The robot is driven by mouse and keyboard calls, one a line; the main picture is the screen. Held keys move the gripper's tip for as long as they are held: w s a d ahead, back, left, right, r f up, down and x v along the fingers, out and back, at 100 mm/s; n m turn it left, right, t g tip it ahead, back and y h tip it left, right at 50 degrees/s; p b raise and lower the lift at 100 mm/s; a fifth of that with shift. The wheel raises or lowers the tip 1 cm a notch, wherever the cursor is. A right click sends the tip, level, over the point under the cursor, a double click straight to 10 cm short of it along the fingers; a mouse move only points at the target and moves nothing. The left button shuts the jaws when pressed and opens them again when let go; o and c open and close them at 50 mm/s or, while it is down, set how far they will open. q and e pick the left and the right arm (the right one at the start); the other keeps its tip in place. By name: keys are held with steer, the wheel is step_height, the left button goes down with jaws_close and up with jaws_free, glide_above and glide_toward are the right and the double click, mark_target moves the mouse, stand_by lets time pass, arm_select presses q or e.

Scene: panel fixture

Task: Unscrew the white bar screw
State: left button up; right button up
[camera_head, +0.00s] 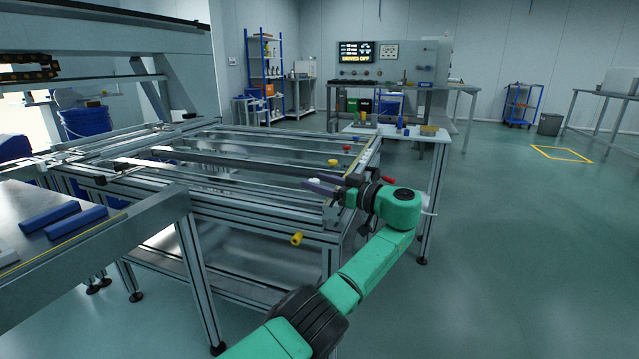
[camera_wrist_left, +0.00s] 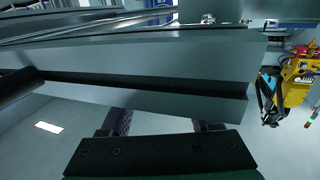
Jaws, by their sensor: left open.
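The white bar screw appears as a small white knob (camera_head: 314,182) on the near right part of the metal frame fixture (camera_head: 250,205). My left gripper (camera_head: 325,186) is at that corner of the frame, its fingers right by the white knob. I cannot tell whether they touch it. In the left wrist view the two dark fingers (camera_wrist_left: 162,125) are apart with nothing visible between them, and a grey metal profile (camera_wrist_left: 150,75) crosses close in front. The white knob is not clearly identifiable there. My right gripper is not in view.
A yellow knob (camera_head: 332,162) and a red knob (camera_head: 347,148) sit farther along the frame. Another yellow knob (camera_head: 297,239) is on its front side. A table with blue blocks (camera_head: 75,222) stands at the left. Open floor (camera_head: 510,240) lies to the right.

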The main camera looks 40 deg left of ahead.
arm_select(q)
steer(key=d+p, duration=0.2)
steer(key=d, duration=1.2)
steer(key=shift+w+d, duration=0.2)
steer(key=shift+d, duration=0.05)
